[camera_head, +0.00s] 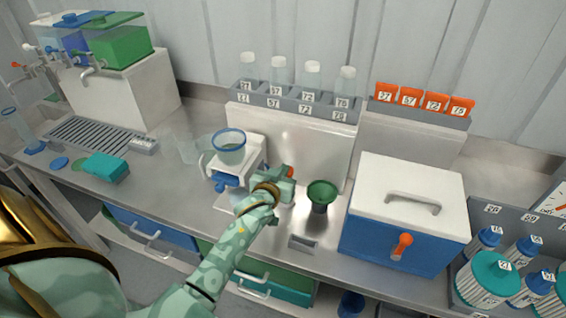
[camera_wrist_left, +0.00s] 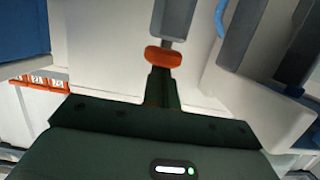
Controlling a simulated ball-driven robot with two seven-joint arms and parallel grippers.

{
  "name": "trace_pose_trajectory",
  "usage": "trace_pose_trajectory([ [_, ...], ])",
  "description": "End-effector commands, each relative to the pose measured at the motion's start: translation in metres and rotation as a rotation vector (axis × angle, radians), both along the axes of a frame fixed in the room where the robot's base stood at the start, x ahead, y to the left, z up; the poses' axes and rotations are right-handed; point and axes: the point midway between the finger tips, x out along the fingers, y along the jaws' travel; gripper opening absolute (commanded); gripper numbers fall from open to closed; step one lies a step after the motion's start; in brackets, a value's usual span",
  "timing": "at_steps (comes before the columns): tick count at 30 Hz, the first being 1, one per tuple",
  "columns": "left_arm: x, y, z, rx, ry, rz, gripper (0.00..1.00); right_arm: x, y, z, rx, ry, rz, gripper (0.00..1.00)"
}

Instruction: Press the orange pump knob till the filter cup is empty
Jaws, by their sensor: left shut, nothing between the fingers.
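The filter cup (camera_head: 229,155) is a clear cup with a blue rim, seated in the white pump stand (camera_head: 250,150) at the centre. It looks grey-green inside; I cannot tell how much liquid it holds. The orange pump knob (camera_head: 290,171) shows at the right of the stand, partly hidden by my left gripper (camera_head: 286,182). In the left wrist view the knob (camera_wrist_left: 163,56) sits on a grey shaft right at the tip of my left gripper (camera_wrist_left: 162,75). The fingers are shut and empty, at the knob; contact is hard to tell. My right gripper is not in view.
A dark green funnel-like cup (camera_head: 321,194) stands close right of my gripper. A blue box with a white lid (camera_head: 400,220) is further right. Racks of labelled tubes (camera_head: 290,100) and orange tags (camera_head: 420,110) stand behind. A clear beaker (camera_head: 192,148) is left of the stand.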

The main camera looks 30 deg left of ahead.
Motion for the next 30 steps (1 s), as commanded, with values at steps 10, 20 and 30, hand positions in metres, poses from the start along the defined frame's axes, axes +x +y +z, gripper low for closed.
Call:
trace_pose_trajectory([
  [10, 0.0, 0.001, 0.012, -0.001, 0.009, 0.0, 0.0, 0.002, 0.001, 0.016, 0.0, -0.004, -0.001, 0.36],
  [20, -0.03, -0.003, 0.048, -0.002, 0.006, -0.003, 0.0, 0.004, 0.0, 0.051, 0.0, -0.01, -0.001, 0.36],
  [30, -0.082, -0.015, 0.062, 0.0, 0.003, -0.003, 0.0, 0.005, 0.0, 0.055, 0.001, -0.012, -0.001, 0.36],
])
